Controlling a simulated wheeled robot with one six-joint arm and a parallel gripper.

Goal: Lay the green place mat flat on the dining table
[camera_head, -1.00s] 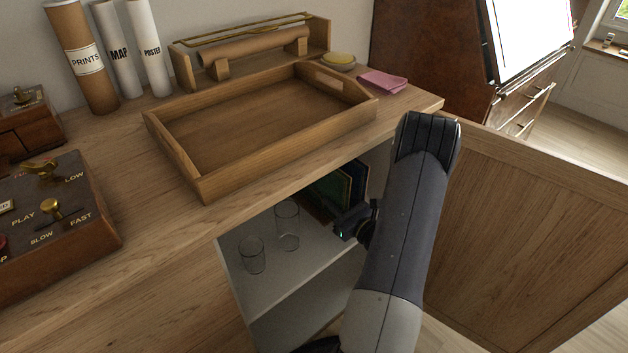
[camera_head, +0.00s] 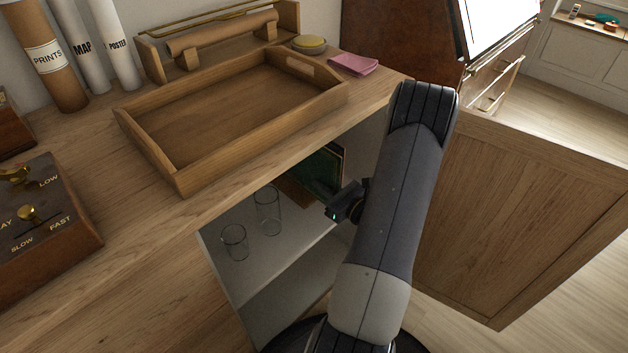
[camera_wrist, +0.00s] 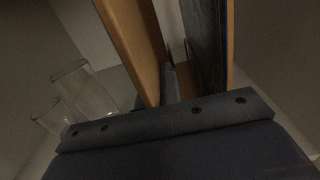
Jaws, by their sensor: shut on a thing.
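A dark green panel (camera_head: 323,168), which looks like the place mat, stands upright inside the open cabinet, below the wooden top. My gripper (camera_head: 347,202) reaches into the cabinet close to it; my arm hides part of the opening. In the wrist view, a tan board (camera_wrist: 133,45) and a dark panel with an orange edge (camera_wrist: 205,45) stand upright ahead of my gripper (camera_wrist: 172,85). My gripper is shut, apparently on the green mat, but the fingertips and the contact are too dark to see clearly. The dining table is not recognisable in view.
Two clear glasses (camera_head: 268,210) (camera_head: 235,243) stand on the cabinet shelf left of my gripper. The open cabinet door (camera_head: 530,215) is to the right. A wooden tray (camera_head: 180,182), a pink cloth (camera_head: 353,64) and a control box (camera_head: 45,215) are on top. Floor shows beyond the door.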

